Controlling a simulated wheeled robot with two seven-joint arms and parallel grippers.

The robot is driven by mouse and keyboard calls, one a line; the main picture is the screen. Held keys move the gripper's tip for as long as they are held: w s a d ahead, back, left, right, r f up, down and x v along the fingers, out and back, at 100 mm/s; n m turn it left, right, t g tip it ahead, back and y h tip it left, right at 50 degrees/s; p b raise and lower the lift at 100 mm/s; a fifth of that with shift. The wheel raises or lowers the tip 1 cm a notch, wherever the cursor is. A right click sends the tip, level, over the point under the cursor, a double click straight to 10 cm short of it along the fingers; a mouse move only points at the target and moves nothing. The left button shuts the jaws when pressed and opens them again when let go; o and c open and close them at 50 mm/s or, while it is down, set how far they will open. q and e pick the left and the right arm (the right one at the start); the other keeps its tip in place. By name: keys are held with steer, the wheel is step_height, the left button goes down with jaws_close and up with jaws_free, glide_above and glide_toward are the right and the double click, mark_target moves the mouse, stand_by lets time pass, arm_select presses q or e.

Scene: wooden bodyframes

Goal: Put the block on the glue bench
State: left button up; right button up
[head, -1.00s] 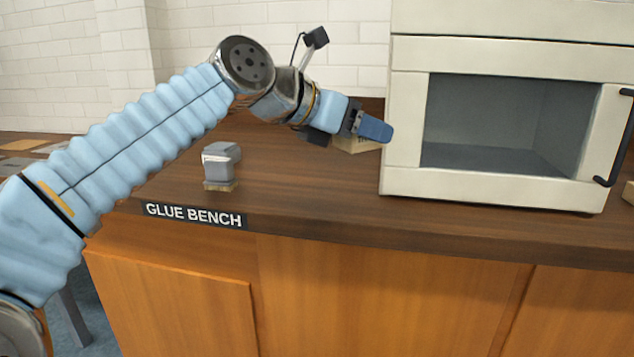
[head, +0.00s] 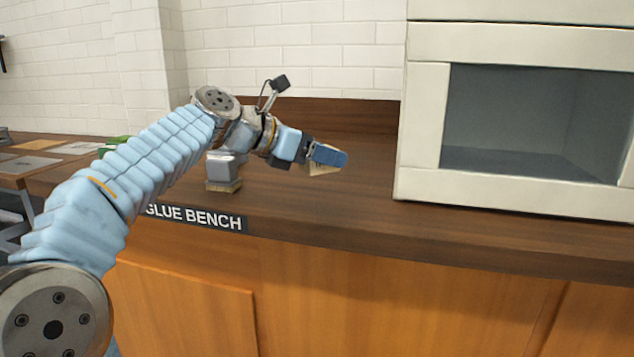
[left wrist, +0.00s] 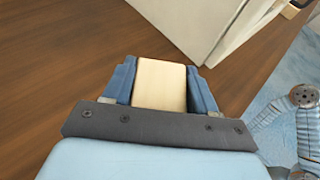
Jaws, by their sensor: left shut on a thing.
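The block (left wrist: 161,84) is pale wood and sits between the two blue fingers of my left gripper (left wrist: 162,88), which is shut on it. In the head view my left gripper (head: 328,157) is over the dark wooden top of the glue bench (head: 350,205), left of the white oven-like box. Part of the block (head: 322,169) shows below the fingers there. I cannot tell whether the block touches the bench top. My right gripper is not in view.
A grey object on a small wooden base (head: 223,171) stands on the bench left of my gripper, partly behind my arm. The white open-fronted box (head: 424,120) stands at the right. The bench top between box and gripper is clear.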

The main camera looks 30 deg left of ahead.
mark_target(314, 193)
arm_select(q)
steer(key=f, duration=0.1)
steer(key=a+f+b, duration=0.1)
steer(key=f, duration=0.2)
steer(key=shift+w+a+f+b, duration=0.15)
steer(key=shift+a+f+b, duration=0.1)
steer(key=shift+b, duration=0.15)
steer(key=shift+f, duration=0.15)
steer(key=shift+f, duration=0.1)
steer(key=o, duration=1.2)
steer(key=shift+s+a+r, duration=0.1)
steer(key=shift+s+r, duration=0.1)
steer(key=p+v, duration=0.1)
steer(key=v, duration=1)
steer(key=shift+s+a+r, duration=0.1)
steer(key=shift+s, duration=0.1)
